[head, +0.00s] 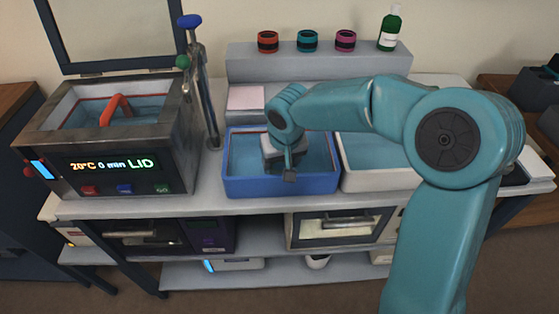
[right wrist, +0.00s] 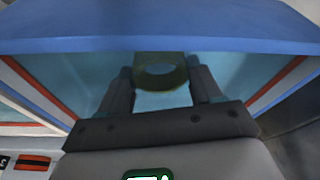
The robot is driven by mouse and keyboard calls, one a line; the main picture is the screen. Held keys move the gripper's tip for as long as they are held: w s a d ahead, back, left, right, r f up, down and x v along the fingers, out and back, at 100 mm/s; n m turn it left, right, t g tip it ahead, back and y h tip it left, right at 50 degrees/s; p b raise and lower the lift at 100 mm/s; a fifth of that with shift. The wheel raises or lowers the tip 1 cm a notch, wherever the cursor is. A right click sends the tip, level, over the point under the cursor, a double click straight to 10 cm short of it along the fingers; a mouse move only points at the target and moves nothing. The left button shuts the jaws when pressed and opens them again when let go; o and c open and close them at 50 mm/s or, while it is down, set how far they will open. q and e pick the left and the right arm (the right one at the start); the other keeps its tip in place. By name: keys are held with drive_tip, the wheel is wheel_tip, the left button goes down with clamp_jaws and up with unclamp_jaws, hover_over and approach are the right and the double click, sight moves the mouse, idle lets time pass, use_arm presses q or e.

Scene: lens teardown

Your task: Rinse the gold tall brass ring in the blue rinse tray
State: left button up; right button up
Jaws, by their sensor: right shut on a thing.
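The blue rinse tray (head: 283,187) stands on the bench in the middle of the head view, with water in it. Its blue wall also shows across the top of the right wrist view (right wrist: 160,40). My right gripper (head: 285,172) reaches down into the tray. In the right wrist view my right gripper (right wrist: 162,80) is shut on the gold tall brass ring (right wrist: 160,58), which sits between the fingertips inside the tray and looks dull under the water. In the head view the ring is hidden by the gripper. My left gripper is not in view.
A bath with a raised lid and red handle (head: 115,108) stands left of the tray. A white tray (head: 365,182) adjoins on the right. A tap (head: 203,90) stands between bath and tray. Coloured rings (head: 307,41) and a green bottle (head: 390,28) stand on the back shelf.

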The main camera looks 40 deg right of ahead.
wheel_tip(320, 180, up, 10)
drive_tip(key=p, duration=0.7)
drive_tip(key=shift+r, duration=0.2)
idle(1.2)
